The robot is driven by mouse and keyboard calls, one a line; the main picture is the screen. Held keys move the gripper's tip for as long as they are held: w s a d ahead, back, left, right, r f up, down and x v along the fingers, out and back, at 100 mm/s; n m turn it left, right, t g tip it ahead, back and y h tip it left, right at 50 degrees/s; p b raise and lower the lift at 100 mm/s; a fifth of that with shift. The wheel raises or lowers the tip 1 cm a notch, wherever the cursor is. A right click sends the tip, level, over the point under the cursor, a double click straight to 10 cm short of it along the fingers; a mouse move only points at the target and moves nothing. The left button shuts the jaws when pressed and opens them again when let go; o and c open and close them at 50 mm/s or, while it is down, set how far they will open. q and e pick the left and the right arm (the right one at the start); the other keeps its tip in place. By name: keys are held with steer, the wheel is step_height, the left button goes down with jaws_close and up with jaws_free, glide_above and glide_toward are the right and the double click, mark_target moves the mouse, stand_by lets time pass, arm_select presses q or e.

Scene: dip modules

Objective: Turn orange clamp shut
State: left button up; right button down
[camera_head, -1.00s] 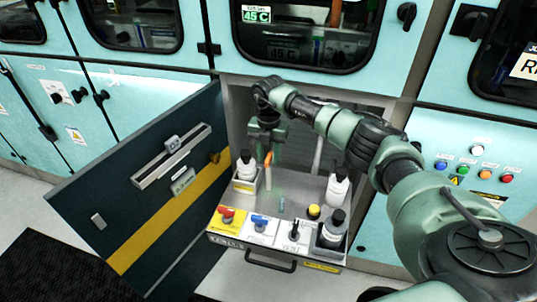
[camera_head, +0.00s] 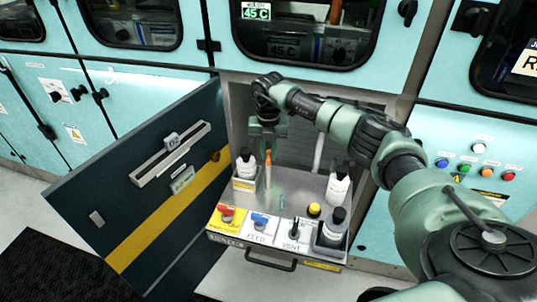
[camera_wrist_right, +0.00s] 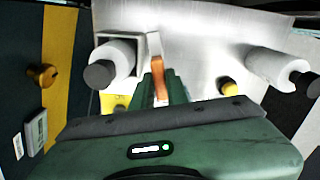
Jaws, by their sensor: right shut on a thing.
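The orange clamp (camera_head: 268,168) stands near the back of the pull-out tray (camera_head: 290,206), next to a white bottle in a holder. My right gripper (camera_head: 268,152) reaches down into the open cabinet from above. In the right wrist view the orange clamp (camera_wrist_right: 160,80) lies between the two green fingers (camera_wrist_right: 162,92), and they are shut on it. The fingers hide part of the clamp and what it is fixed to. My left gripper is not in view.
White bottles with black caps stand left (camera_head: 246,166) and right (camera_head: 338,185) of the clamp. A yellow knob (camera_head: 314,209) and a red handle (camera_head: 227,213), a blue handle (camera_head: 260,220) and a black one (camera_head: 294,231) sit in front. An open dark door (camera_head: 145,190) stands left.

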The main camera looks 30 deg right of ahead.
steer(key=n+b, duration=0.1)
steer(key=n, duration=0.2)
steer(key=shift+n, duration=0.4)
steer(key=n+b, duration=0.1)
steer(key=n, duration=0.2)
steer(key=shift+n, duration=0.3)
steer(key=n+b, duration=0.1)
steer(key=n, duration=0.2)
steer(key=shift+n, duration=0.3)
steer(key=shift+n+b, duration=0.4)
steer(key=shift+n, duration=1.6)
steer(key=c, duration=1.4)
jaws_free()
